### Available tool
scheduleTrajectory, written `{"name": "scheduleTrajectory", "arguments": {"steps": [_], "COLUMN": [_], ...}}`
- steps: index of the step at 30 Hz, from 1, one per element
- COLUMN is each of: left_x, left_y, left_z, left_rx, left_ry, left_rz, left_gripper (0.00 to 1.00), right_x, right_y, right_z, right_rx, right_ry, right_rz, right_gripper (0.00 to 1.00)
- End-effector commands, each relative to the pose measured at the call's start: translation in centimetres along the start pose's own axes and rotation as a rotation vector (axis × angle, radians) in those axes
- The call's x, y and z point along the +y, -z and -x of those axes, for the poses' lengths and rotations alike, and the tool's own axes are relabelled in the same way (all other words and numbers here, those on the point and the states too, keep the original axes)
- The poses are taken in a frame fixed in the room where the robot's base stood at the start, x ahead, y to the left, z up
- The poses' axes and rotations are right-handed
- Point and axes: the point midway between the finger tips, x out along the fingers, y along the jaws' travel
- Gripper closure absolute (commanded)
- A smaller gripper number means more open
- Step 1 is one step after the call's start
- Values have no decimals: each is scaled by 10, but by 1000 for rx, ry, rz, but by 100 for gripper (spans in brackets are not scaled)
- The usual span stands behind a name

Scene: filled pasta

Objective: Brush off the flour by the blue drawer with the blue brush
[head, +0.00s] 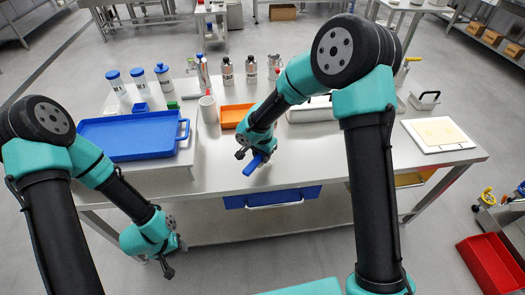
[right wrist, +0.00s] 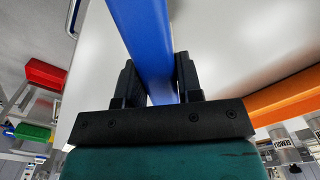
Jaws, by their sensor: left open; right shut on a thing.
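The blue brush (head: 253,166) is in my right gripper (head: 256,152), which is shut on it over the front part of the steel table. In the right wrist view the brush's blue handle (right wrist: 145,35) runs between the two black fingers (right wrist: 161,80). The blue drawer (head: 272,197) is under the table's front edge, below the brush, with a pale handle. I cannot make out any flour on the table near it. My left gripper (head: 167,262) is open and empty, low in front of the table's left part.
A large blue tray (head: 134,135) lies on the left of the table. Bottles (head: 227,72) stand at the back. A pale board (head: 438,134) lies at the right. The front middle tabletop is clear.

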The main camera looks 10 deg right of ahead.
Motion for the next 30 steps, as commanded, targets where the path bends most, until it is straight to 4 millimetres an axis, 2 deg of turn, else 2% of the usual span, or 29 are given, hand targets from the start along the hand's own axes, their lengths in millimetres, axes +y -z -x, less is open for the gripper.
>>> {"name": "scheduleTrajectory", "arguments": {"steps": [13,15,27,30], "left_x": [0,0,0,0], "left_y": [0,0,0,0], "left_z": [0,0,0,0], "left_rx": [0,0,0,0], "left_ry": [0,0,0,0], "left_rz": [0,0,0,0], "left_gripper": [57,57,57,57], "right_x": [-2,4,38,28], "right_y": [-1,5,31,24], "right_z": [-46,-44,-44,-45], "right_rx": [-1,0,0,1], "right_ry": [-2,-1,0,0], "right_rz": [8,4,-15,-8], "right_gripper": [89,97,97,97]}}
